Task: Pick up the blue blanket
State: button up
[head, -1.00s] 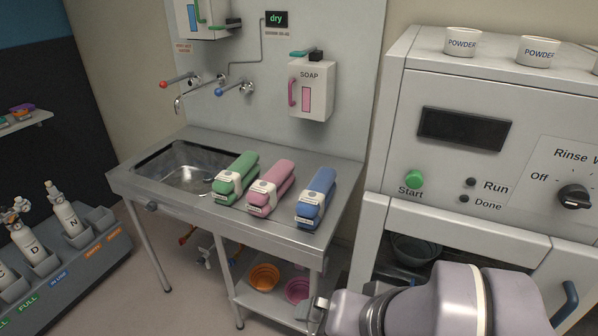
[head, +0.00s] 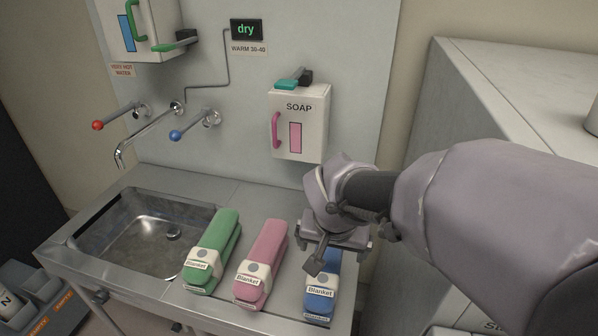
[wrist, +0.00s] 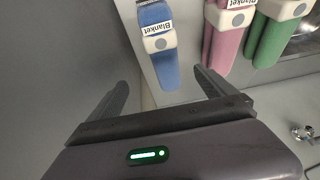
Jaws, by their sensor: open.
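The blue blanket (head: 320,287) is a long folded roll with a white label band. It lies on the steel counter to the right of the pink one, and my gripper hides its far end in the head view. In the wrist view the blue blanket (wrist: 163,55) lies ahead of and between my two fingers. My gripper (head: 322,262) is above the far part of the blue blanket, open and empty. In the wrist view my gripper (wrist: 165,85) shows its fingers spread wide.
A pink blanket (head: 262,262) and a green blanket (head: 212,250) lie to the left on the counter (head: 225,312). The sink (head: 150,240) is further left. A soap dispenser (head: 300,122) hangs on the wall behind. A large grey machine (head: 470,110) stands at the right.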

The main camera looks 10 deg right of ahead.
aim_at(327, 260)
jog(key=b+x, duration=0.1)
jog(key=x, duration=0.3)
jog(key=w+b+x, duration=0.1)
jog(key=b+x, duration=0.1)
jog(key=x, duration=0.3)
jog(key=b+x, duration=0.1)
jog(key=x, duration=0.4)
jog(key=shift+w+a+r, duration=0.15)
jog(key=shift+w+r, duration=0.1)
jog(key=shift+r, duration=0.05)
jog(key=b+x, duration=0.2)
jog(key=x, duration=0.4)
jog(key=shift+w+r+b, duration=0.1)
jog(key=shift+w+b, duration=0.05)
jog(key=shift+b, duration=0.15)
jog(key=shift+r, duration=0.15)
jog(key=shift+c, duration=1)
grip_shut()
